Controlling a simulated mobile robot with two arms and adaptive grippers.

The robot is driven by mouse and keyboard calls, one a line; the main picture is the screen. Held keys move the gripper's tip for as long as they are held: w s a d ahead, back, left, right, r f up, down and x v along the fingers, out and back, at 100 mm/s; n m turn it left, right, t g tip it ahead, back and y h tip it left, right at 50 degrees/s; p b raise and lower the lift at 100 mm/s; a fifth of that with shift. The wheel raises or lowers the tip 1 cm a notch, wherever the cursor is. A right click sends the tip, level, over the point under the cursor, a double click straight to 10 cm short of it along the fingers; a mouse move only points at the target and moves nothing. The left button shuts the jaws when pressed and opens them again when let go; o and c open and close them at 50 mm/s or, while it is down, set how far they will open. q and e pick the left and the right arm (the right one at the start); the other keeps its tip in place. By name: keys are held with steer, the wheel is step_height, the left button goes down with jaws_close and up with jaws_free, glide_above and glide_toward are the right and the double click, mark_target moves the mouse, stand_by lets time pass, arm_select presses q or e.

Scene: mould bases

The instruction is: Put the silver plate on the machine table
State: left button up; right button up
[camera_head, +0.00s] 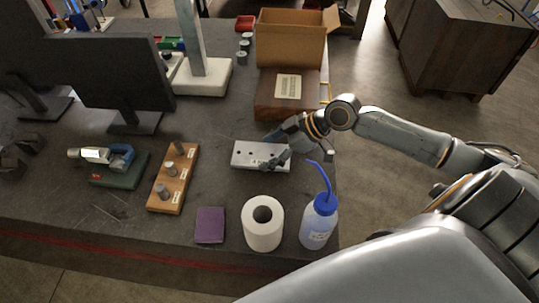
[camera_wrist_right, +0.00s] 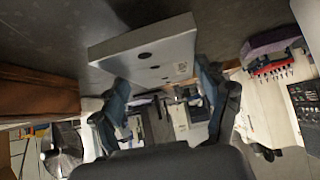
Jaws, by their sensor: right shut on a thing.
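The silver plate (camera_head: 248,153) is a flat, pale rectangular block with dark holes. It shows over the dark bench's right part in the head view. My right gripper (camera_head: 277,152) is shut on its right end. In the right wrist view the plate (camera_wrist_right: 145,48) stretches out beyond my fingers (camera_wrist_right: 166,88), with round holes and small print on its face. I cannot tell whether it touches the bench. My left gripper is not in view. I cannot tell which surface is the machine table.
A paper roll (camera_head: 262,232), a blue-capped bottle (camera_head: 318,225) and a purple pad (camera_head: 210,226) are in front. A wooden block with pegs (camera_head: 174,180) lies left. Bare bench surrounds the plate.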

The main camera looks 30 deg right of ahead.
steer(key=shift+f, duration=1.3)
steer(key=shift+f, duration=0.1)
steer(key=o, duration=1.6)
steer(key=shift+s, duration=0.1)
